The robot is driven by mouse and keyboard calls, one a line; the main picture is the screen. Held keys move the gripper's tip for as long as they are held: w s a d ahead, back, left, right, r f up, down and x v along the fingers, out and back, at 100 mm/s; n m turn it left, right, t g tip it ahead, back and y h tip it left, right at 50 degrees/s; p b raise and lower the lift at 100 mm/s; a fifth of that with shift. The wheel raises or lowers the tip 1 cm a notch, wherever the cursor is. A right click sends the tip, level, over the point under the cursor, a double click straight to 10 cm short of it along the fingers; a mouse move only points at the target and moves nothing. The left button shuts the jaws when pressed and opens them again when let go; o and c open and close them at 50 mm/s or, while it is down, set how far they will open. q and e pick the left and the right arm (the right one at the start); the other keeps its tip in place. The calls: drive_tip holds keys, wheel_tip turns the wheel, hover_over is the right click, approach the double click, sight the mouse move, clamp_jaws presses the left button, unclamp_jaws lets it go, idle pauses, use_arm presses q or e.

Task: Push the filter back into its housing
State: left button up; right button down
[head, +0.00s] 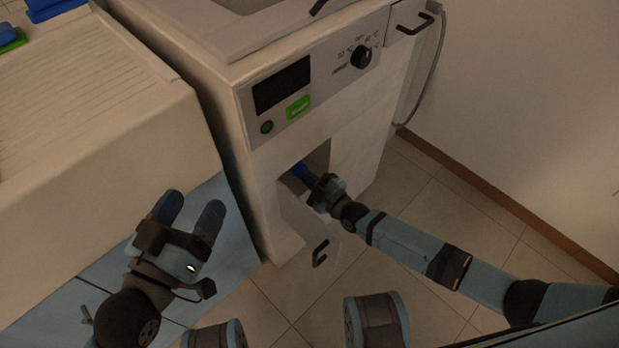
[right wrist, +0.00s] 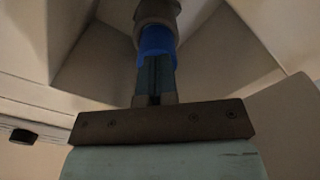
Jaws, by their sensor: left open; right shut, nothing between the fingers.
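The filter (head: 299,169) shows as a blue part inside the open square housing (head: 319,157) low on the front of the white machine. In the right wrist view the filter (right wrist: 156,40) has a blue ring and a grey part beyond it. My right gripper (head: 310,180) reaches into the housing opening with its fingers shut and empty. Its fingertips (right wrist: 155,68) are right at the blue ring and seem to touch it. The filter's far end is hidden in the housing. My left gripper (head: 190,215) is open and empty, left of the machine.
The housing's flap (head: 308,225) hangs open below the opening, with a black handle. The machine's front panel (head: 310,85) carries a dark display, a green label and a black knob. A ribbed white counter (head: 90,120) stands at the left. The tiled floor at the right is clear.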

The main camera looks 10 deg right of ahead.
drive_tip(key=shift+s, duration=0.1)
drive_tip(key=p+v, duration=0.2)
drive_tip(key=v, duration=0.3)
idle(0.3)
idle(0.3)
